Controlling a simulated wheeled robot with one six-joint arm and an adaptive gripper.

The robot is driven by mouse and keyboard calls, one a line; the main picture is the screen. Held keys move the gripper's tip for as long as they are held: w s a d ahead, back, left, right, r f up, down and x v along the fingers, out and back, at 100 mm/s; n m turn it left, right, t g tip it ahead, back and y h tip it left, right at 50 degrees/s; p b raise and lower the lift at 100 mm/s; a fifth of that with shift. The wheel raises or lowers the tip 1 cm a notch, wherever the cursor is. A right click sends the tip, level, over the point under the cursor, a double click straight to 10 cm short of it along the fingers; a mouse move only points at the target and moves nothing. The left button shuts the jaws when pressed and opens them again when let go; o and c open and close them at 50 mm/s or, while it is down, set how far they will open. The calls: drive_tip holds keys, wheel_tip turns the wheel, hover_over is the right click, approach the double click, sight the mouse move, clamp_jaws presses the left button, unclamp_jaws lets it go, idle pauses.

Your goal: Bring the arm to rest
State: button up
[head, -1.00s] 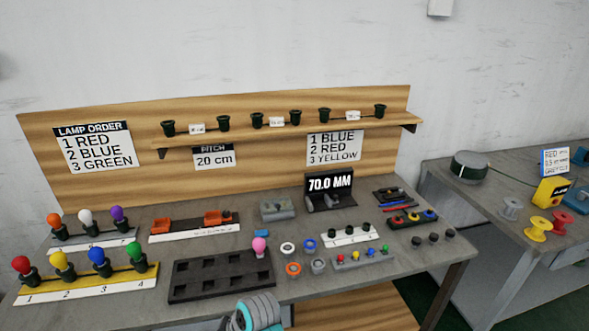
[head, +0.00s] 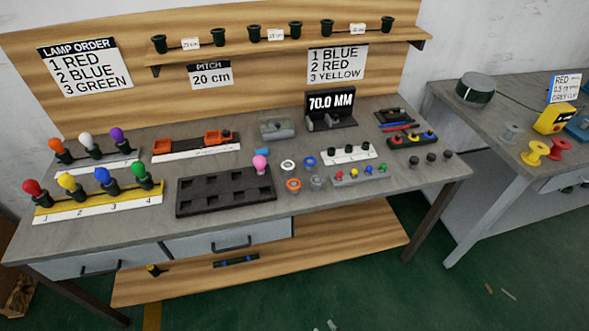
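A yellow rack (head: 100,205) at the left front holds red, yellow, blue and green lamps. A rack behind it (head: 98,161) holds orange, white and purple lamps. A black tray (head: 225,192) lies at the middle front, with a pink lamp (head: 260,164) at its far right corner.
Rings, buttons and small black parts crowd the bench's right half. A shelf with dark sockets (head: 295,30) runs along the backboard. A second table (head: 490,150) with spools stands at the right. A lower wooden shelf (head: 345,254) sits under the bench. Green floor lies in front.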

drive_tip(key=s+d+r+m+t+h, duration=0.1)
drive_tip(key=s+d+r, duration=0.4)
drive_tip(key=s+r, duration=0.5)
drive_tip(key=s+d+r+m+t+h, duration=0.2)
drive_tip(key=s+d+r+m+t, duration=0.2)
drive_tip(key=s+r, duration=0.7)
drive_tip(key=shift+d+r+m, duration=0.3)
drive_tip(key=shift+d+m, duration=0.2)
drive_tip(key=shift+m, duration=0.1)
idle(0.6)
